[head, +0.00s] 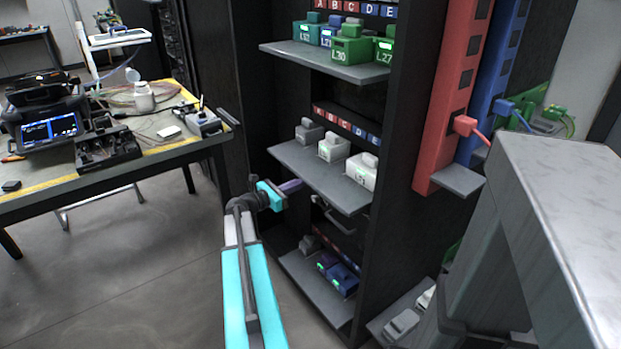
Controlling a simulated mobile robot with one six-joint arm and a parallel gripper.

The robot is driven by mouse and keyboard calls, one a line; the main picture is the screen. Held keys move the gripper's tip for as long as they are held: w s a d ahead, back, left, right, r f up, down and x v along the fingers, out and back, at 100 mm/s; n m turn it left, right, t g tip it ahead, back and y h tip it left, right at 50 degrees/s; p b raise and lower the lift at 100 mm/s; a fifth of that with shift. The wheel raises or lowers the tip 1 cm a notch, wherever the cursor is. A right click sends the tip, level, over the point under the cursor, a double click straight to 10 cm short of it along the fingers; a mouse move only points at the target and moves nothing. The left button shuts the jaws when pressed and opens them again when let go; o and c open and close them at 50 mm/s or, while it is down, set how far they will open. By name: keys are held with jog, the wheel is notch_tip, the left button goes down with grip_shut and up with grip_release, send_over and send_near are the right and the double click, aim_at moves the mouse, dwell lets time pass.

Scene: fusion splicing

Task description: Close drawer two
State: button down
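A dark cabinet holds grey drawer trays at three heights, all standing out from it. The middle drawer (300,165), which I take as drawer two though no number is readable, carries grey and white modules. The upper drawer (325,65) holds green and blue modules; the lower drawer (315,295) holds dark blue and purple ones. Contact cannot be told. Its fingers are too small and overlapped to show whether they are open.
A workbench (75,190) with a splicing device (48,130) and small tools stands at the left. Red (455,95) and blue (498,75) upright panels with cables stand right of the cabinet. A grey block-like surface (560,190) fills the right foreground. Floor is clear at lower left.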

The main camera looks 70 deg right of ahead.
jog(key=v, duration=0.6)
jog(key=c, duration=2.5)
grip_release()
